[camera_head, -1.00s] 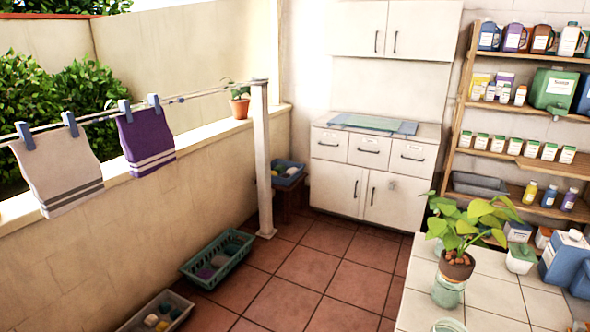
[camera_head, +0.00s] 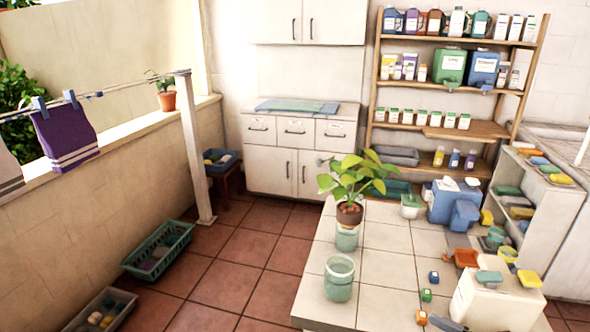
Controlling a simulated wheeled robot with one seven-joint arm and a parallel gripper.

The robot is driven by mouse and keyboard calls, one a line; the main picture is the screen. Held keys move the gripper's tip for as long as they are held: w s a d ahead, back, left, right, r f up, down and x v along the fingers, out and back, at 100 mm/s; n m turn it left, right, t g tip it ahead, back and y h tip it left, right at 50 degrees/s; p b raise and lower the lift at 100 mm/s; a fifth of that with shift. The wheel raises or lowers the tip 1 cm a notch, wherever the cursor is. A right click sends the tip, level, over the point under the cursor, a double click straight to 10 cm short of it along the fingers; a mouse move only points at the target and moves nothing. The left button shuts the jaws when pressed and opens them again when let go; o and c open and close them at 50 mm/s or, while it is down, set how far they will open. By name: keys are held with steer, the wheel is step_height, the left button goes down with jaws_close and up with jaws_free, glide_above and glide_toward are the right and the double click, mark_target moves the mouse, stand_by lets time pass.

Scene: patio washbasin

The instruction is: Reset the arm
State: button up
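My arm and my gripper cannot be made out in the head view. A small dark shape (camera_head: 447,323) shows at the bottom edge beside a white box (camera_head: 497,300), cut off by the frame. I cannot tell what it is.
A white tiled counter (camera_head: 385,268) holds a potted plant (camera_head: 350,190), a glass jar (camera_head: 339,279), a blue container (camera_head: 452,203) and several small blocks. A shelf rack (camera_head: 455,131) and a white cabinet (camera_head: 297,160) stand behind. Baskets (camera_head: 158,248) lie left; the red tiled floor (camera_head: 225,285) between is open.

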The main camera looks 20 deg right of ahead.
steer(key=w+a+r+n+g+h+p, duration=0.1)
steer(key=w+a+r+n+g+p, duration=0.15)
steer(key=a+r+n+g, duration=0.45)
steer(key=w+a+r+n+g+h+p, duration=0.15)
steer(key=w+a+r+n+g, duration=0.3)
steer(key=a+n, duration=0.45)
steer(key=s+a+r+n+t+h+p, duration=0.2)
steer(key=s+a+r+n+h+p, duration=0.4)
steer(key=s+a+r+n, duration=0.5)
step_height(320, 180, up, 4)
steer(key=s+n, duration=0.1)
steer(key=n, duration=0.1)
steer(key=shift+s+n, duration=0.3)
steer(key=shift+s, duration=0.05)
